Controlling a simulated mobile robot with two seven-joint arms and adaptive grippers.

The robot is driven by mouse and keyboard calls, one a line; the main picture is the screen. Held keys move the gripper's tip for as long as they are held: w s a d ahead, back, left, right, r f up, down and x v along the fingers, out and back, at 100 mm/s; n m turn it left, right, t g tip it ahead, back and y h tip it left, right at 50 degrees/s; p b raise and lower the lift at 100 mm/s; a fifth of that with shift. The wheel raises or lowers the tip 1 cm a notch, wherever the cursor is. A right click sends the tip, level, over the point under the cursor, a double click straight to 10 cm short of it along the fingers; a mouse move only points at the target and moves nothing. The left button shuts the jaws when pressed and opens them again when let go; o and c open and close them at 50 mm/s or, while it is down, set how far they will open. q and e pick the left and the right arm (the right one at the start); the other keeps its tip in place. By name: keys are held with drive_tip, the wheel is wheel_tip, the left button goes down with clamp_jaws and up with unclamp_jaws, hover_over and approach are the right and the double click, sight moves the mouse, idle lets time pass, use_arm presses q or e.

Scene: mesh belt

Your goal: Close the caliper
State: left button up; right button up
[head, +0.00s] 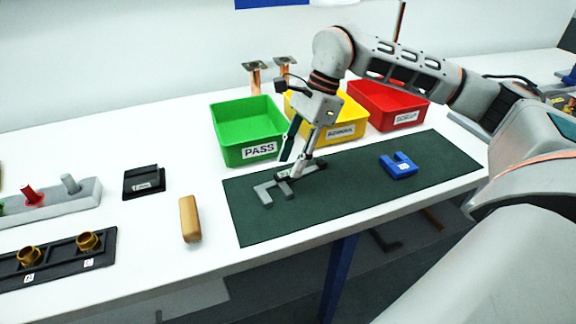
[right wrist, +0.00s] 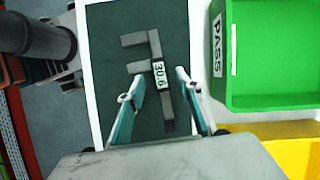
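The grey caliper (head: 266,193) lies on the dark green mat (head: 345,203), its two jaws apart with a gap between them. In the right wrist view the caliper (right wrist: 153,45) has a display (right wrist: 158,75) reading 30.6. My right gripper (head: 291,168) points down over the caliper's beam. In the right wrist view my right gripper (right wrist: 160,79) is open, with one finger on each side of the display and slider. I cannot tell whether either finger touches it. My left gripper is not in view.
Green PASS (head: 225,148), yellow (head: 353,115) and red (head: 385,92) bins stand behind the mat. A wooden block (head: 189,218), a black item (head: 144,181) and fixtures (head: 60,249) lie left.

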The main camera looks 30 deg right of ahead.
sight(270, 184)
drive_tip(key=shift+x, duration=1.05)
clamp_jaws()
drive_tip(key=a, duration=0.1)
drive_tip(key=a+p, duration=0.1)
drive_tip(key=a, duration=0.1)
drive_tip(key=shift+w+a+r, duration=0.1)
drive_tip(key=shift+w+a, duration=0.05)
drive_tip(key=shift+w, duration=0.05)
drive_tip(key=shift+a, duration=0.15)
drive_tip(key=shift+c, duration=0.7)
unclamp_jaws()
drive_tip(key=shift+o, duration=0.7)
